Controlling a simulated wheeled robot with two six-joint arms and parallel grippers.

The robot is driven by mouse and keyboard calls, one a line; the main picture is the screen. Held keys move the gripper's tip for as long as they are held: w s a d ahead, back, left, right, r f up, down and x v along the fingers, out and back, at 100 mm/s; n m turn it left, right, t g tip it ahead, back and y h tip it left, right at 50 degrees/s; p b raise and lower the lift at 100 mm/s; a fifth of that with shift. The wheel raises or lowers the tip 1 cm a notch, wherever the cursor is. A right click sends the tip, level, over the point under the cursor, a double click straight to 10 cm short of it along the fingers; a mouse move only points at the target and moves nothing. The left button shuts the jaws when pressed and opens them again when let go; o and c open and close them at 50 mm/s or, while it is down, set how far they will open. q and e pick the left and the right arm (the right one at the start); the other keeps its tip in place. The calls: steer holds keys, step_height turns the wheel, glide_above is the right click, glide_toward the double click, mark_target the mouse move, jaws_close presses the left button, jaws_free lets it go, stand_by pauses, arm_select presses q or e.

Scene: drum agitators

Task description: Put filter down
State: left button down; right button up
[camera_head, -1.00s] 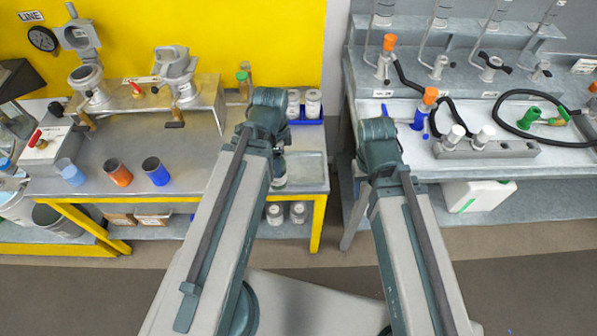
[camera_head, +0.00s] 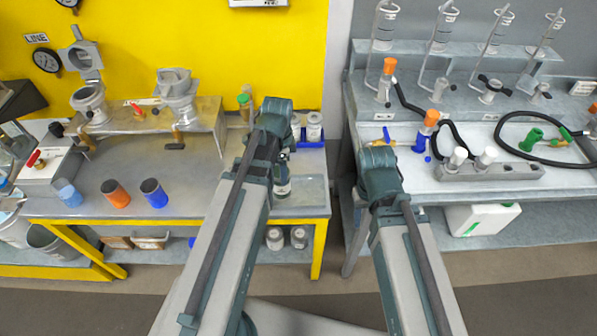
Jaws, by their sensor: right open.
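I cannot pick out a loose filter. Two grey metal housings stand on the raised metal shelf on the left bench; the left housing (camera_head: 90,98) has its lid swung up, and the right housing (camera_head: 177,93) is beside it. My left arm (camera_head: 262,150) reaches over the right end of this bench; its fingers are hidden, and a green-and-white bottle-like thing (camera_head: 283,183) shows just beside it. My right arm (camera_head: 380,175) ends at the left edge of the right bench. Its gripper is open, mostly hidden by the arm, with no held thing visible.
Blue (camera_head: 67,192), orange (camera_head: 115,193) and dark-blue (camera_head: 154,193) cups stand on the left bench (camera_head: 90,210). A shallow tray (camera_head: 303,191) lies at its right end. The right bench (camera_head: 420,172) holds hoses, valves and glass tubes. A gap separates the benches.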

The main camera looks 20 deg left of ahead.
arm_select(q)
steer(key=w+d+f+b, duration=0.4)
steer(key=shift+w, duration=0.2)
stand_by(0.5)
steer(key=shift+f, duration=0.2)
jaws_free()
